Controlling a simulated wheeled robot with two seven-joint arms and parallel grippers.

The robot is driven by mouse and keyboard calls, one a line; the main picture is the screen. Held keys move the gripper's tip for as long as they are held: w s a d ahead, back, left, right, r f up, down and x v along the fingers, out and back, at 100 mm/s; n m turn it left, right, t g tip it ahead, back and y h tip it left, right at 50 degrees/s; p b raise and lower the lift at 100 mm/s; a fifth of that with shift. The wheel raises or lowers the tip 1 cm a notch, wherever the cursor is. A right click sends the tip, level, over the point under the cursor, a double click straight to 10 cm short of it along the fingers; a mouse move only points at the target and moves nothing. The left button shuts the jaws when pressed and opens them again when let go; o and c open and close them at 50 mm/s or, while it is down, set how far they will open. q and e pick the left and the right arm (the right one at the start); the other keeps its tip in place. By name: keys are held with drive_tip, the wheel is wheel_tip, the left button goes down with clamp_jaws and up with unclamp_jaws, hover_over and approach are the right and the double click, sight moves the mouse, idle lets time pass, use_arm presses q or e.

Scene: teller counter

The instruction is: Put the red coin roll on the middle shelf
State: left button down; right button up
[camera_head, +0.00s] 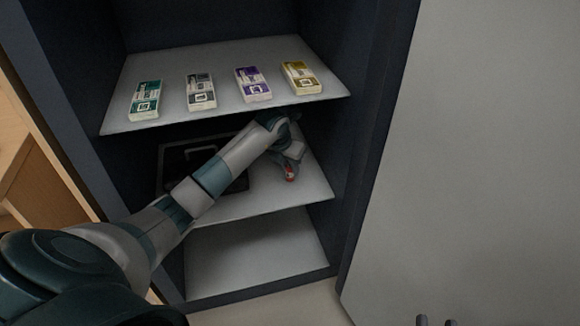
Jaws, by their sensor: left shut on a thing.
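The red coin roll (290,174) shows as a small red end at the tip of my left gripper (289,170). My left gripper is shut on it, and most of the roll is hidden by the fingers. My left arm reaches into the cabinet under the top shelf, and the gripper is over the right part of the middle shelf (312,188). I cannot tell whether the roll touches the shelf. My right gripper (437,322) shows only as two fingertips at the bottom edge, apart, with nothing visible between them.
The top shelf (185,62) holds several banded note bundles (253,84). A black tray (178,160) stands on the middle shelf's left side, partly behind my arm. The bottom shelf (255,255) is bare. A grey door panel (480,150) stands at the right.

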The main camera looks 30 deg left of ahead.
drive_tip(key=shift+r, duration=0.1)
use_arm(q)
drive_tip(key=c, duration=1.6)
unclamp_jaws()
drive_tip(key=shift+o, duration=0.2)
use_arm(e)
drive_tip(key=shift+r, duration=0.1)
use_arm(q)
drive_tip(key=shift+r, duration=0.15)
